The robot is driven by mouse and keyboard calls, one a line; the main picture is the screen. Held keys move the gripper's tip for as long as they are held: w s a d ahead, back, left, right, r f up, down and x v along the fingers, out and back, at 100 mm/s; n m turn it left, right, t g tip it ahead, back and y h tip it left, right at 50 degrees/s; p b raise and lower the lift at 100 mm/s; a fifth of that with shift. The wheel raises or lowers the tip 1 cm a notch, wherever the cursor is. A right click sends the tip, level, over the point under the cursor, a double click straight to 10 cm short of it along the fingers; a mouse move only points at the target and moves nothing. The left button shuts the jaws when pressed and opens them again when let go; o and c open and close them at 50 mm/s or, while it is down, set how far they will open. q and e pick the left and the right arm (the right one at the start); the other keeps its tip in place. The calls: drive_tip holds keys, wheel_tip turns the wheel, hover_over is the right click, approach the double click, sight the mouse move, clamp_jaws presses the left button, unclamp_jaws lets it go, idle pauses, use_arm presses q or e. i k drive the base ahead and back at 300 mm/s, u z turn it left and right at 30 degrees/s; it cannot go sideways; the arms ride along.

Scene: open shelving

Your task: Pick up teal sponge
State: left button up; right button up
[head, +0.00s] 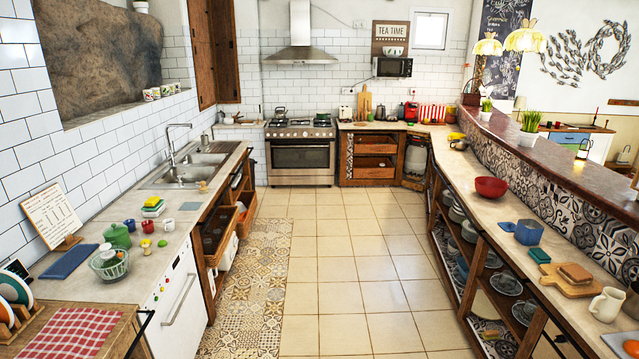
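A small flat teal block (540,255), which looks like the teal sponge, lies on the right-hand counter (507,212). It sits behind a wooden cutting board and in front of a blue container. A stack of small blocks (153,206), yellow and green with a pale layer, stands on the left-hand counter near the sink. Neither of my grippers shows in the head view.
A wooden board (568,283) with a brown block on it and a cream mug (607,304) are near the teal block. A blue container (528,232) and red bowl (491,187) stand farther back. The tiled floor (350,255) between the counters is clear.

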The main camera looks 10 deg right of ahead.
sight(538, 254)
drive_tip(key=z, duration=0.25)
drive_tip(key=i, duration=1.8)
drive_tip(key=z, duration=1.65)
drive_tip(key=i, duration=1.35)
drive_tip(key=z, duration=1.1)
drive_tip(key=i, duration=1.25)
drive_tip(key=z, duration=0.2)
